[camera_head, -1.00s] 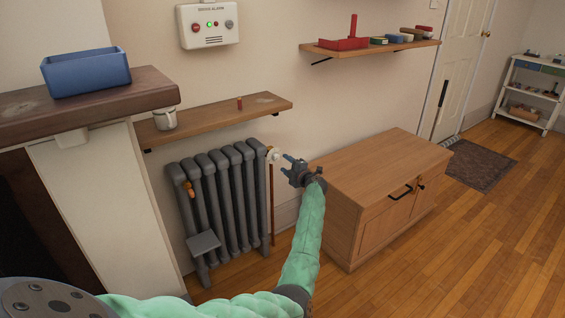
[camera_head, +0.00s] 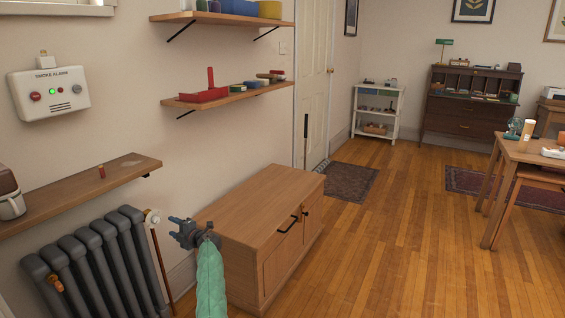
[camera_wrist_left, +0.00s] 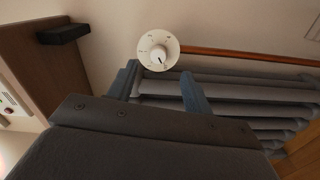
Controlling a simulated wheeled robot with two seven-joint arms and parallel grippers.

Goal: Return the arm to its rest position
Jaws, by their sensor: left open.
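My left arm, with a mint-green sleeve, comes in from the bottom of the head view. Its left gripper (camera_head: 177,228) is open and empty, in front of the wooden cabinet's left end and to the right of the radiator. In the left wrist view the gripper's two blue fingers (camera_wrist_left: 160,88) are spread apart. The white radiator valve knob (camera_wrist_left: 158,50) shows beyond and between the fingertips, apart from them. The knob also shows in the head view (camera_head: 152,217), just left of the gripper. My right gripper is not in view.
The grey radiator (camera_head: 98,262) stands below a wall shelf (camera_head: 75,196) at left. The wooden cabinet (camera_head: 262,205) is close on the right. A smoke alarm (camera_head: 49,93) hangs above. Open wooden floor (camera_head: 370,240) lies right of the cabinet, before a table (camera_head: 515,150).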

